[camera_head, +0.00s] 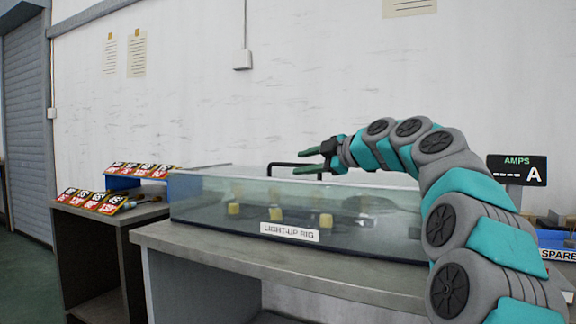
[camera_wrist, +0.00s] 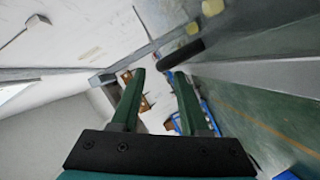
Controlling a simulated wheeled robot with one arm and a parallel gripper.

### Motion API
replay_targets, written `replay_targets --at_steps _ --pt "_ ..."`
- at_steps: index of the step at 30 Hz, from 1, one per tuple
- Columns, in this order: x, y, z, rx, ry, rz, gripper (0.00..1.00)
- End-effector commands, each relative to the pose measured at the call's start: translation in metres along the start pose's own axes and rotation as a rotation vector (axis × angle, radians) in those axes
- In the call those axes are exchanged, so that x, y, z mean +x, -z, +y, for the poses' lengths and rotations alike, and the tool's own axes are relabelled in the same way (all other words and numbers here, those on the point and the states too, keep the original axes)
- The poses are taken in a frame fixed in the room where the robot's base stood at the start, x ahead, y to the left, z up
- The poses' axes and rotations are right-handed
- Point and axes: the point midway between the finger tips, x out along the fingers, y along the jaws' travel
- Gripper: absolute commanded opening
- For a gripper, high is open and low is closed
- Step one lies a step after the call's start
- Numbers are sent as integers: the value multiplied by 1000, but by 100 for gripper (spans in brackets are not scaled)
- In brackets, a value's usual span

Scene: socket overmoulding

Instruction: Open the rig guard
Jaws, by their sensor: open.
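The rig guard (camera_head: 200,196) is a clear, box-shaped cover over the light-up rig on the grey bench. It appears shut, with its lower edge down at the bench. A black bar handle (camera_head: 284,164) stands above its top. My gripper (camera_head: 303,161) is at the handle's right part in the head view, with its fingers pointing left. In the wrist view my gripper (camera_wrist: 158,74) is open and empty. A black bar (camera_wrist: 182,53), which looks like the handle, lies just beyond the right fingertip. I cannot tell whether they touch.
Yellow blocks (camera_head: 276,215) show through the clear cover, behind a "LIGHT-UP RIG" label (camera_head: 289,232). An amps display (camera_head: 517,170) stands at the right. A side bench at the left bears sloped price-card racks (camera_head: 95,201). A white wall rises behind the rig.

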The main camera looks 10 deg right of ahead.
Motion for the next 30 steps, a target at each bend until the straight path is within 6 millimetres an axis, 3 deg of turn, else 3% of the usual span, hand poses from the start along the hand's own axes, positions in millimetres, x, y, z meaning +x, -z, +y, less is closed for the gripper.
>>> replay_targets --at_steps 9,19,30 --pt "47 0 0 0 3 -1 45" --pt "54 0 0 0 0 0 45" --pt "54 0 0 0 1 0 3"
